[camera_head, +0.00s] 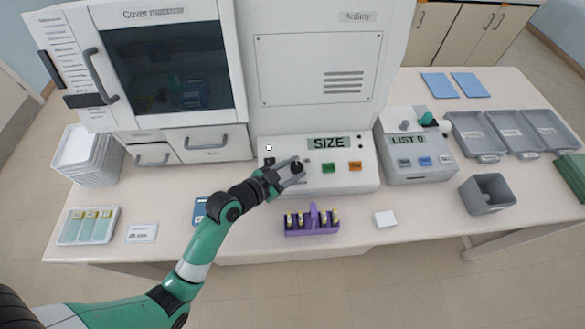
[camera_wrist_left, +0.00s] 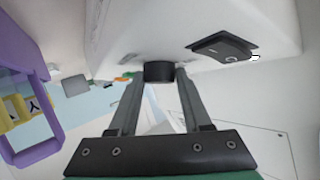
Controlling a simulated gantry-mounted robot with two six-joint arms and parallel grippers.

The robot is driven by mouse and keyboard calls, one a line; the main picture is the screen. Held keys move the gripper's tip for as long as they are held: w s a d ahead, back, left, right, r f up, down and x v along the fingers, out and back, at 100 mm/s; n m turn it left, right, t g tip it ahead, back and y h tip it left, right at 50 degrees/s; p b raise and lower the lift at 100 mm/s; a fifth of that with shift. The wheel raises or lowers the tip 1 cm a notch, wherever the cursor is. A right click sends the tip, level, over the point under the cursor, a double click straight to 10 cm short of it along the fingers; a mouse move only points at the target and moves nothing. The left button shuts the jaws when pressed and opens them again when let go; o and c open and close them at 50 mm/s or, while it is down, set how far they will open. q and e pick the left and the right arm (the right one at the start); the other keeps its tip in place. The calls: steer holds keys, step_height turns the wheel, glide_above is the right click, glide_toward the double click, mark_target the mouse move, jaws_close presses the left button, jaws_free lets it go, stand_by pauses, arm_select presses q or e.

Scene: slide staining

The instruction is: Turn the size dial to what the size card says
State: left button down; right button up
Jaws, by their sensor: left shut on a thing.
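The dial's pointer cannot be made out. A white card (camera_head: 141,233) lies at the table's front left, possibly the size card; its print is too small to read. My right gripper is not seen.
A green button (camera_head: 327,167) and an orange button (camera_head: 355,167) are right of the dial. A black rocker switch (camera_wrist_left: 222,47) shows in the wrist view. A purple rack (camera_head: 312,224) stands in front of the panel. A "LIST 0" device (camera_head: 418,165) stands to the right.

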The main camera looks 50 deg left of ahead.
arm_select(q)
steer(key=shift+d+r+n+y+p, duration=0.1)
steer(key=shift+d+n+y+p, duration=0.1)
steer(key=shift+n+y+p, duration=0.55)
steer(key=shift+n+y, duration=0.25)
steer(key=shift+d+n+y, duration=0.1)
steer(key=shift+n+y, duration=0.3)
steer(key=shift+f+n+y, duration=0.3)
steer(key=shift+n+y, duration=0.1)
steer(key=n+y+b, duration=0.2)
steer(key=b, duration=0.1)
steer(key=shift+w+d+f, duration=0.1)
steer(key=shift+d+f, duration=0.05)
steer(key=shift+r+n+g+y+b, duration=0.25)
steer(key=shift+n+y+b, duration=0.45)
steer(key=shift+b, duration=0.4)
